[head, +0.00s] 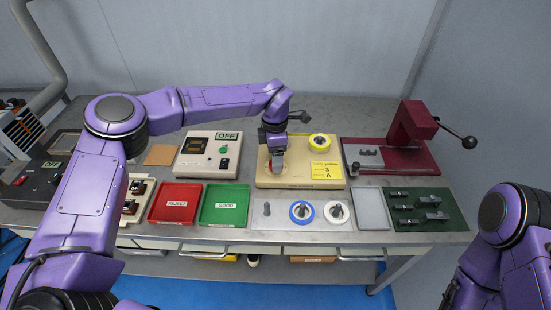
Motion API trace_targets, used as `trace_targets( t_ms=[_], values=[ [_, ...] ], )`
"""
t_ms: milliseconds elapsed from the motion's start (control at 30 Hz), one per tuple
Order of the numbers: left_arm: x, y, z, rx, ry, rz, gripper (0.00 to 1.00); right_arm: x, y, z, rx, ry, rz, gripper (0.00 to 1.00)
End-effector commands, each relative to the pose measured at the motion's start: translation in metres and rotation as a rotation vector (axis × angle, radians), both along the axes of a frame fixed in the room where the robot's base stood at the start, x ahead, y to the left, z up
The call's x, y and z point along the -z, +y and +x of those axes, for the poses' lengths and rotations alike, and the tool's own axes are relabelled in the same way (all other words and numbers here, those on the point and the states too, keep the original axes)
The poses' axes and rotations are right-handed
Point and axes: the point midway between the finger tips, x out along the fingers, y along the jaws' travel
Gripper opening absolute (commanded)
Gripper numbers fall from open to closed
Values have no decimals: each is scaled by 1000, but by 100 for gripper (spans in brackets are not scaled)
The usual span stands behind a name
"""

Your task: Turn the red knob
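My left gripper (275,166) points down over the left part of a beige winder base (300,181). A small bit of red (271,181) shows right under its fingertips and is probably the red knob, mostly hidden by the gripper. I cannot tell whether the fingers touch it or are closed around it. Of my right arm only purple links show at the lower right; its gripper is not in view.
A control box (209,154) reading OFF stands left. Red (174,203) and green (224,205) trays lie in front. A dark red press (390,158) stands right.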

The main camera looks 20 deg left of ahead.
Motion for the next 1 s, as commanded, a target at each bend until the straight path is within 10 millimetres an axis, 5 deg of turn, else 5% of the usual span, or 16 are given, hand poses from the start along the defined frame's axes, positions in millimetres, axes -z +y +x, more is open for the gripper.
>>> trace_targets(
  t_ms=[400,1000],
  values=[
    [-85,1,5,1,-4,0,71,18,0,0,0,0,0,43],
    [-92,2,5,0,-2,-1,71,18,0,0,0,0,0,43]
  ],
)
